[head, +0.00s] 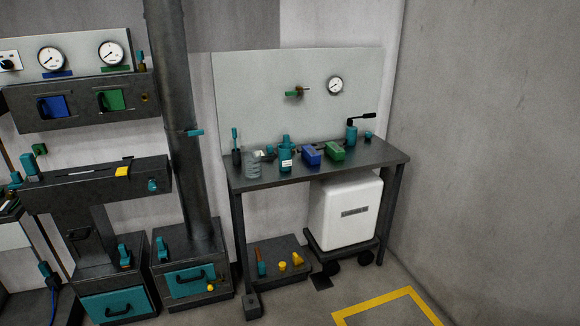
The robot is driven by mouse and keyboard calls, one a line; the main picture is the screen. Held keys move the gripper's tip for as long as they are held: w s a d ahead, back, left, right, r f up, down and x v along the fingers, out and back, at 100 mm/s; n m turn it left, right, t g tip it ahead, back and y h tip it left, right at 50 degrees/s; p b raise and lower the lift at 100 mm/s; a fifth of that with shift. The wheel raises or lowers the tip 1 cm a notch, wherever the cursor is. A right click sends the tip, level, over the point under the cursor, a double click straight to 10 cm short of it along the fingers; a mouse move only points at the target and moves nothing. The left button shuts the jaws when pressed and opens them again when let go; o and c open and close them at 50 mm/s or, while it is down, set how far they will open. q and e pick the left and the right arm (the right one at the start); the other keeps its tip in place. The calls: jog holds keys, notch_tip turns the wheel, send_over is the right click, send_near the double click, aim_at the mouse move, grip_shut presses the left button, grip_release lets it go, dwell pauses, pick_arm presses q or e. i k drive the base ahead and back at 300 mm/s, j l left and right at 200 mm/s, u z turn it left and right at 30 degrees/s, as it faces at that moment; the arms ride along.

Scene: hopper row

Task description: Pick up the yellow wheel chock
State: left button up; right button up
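A small yellow-orange, wedge-like piece (298,259) lies on the low dark shelf (262,246) under the workbench, at its right end. It looks like the yellow wheel chock, but it is too small to be sure. A smaller yellow round piece (282,266) sits just left of it, apart from it. Neither of my grippers is in view.
A dark workbench (385,157) stands above, with a beaker, bottles and blue and green boxes on it. A white container (345,212) stands on a wheeled dolly right of the shelf. Yellow floor marking (375,302) lies in front. Teal-drawer units stand left.

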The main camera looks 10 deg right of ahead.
aim_at(297, 260)
jog(key=i+l+z, duration=0.2)
jog(key=i+z, duration=0.2)
jog(key=i, duration=0.4)
jog(key=i+z, duration=0.45)
jog(key=i, duration=0.3)
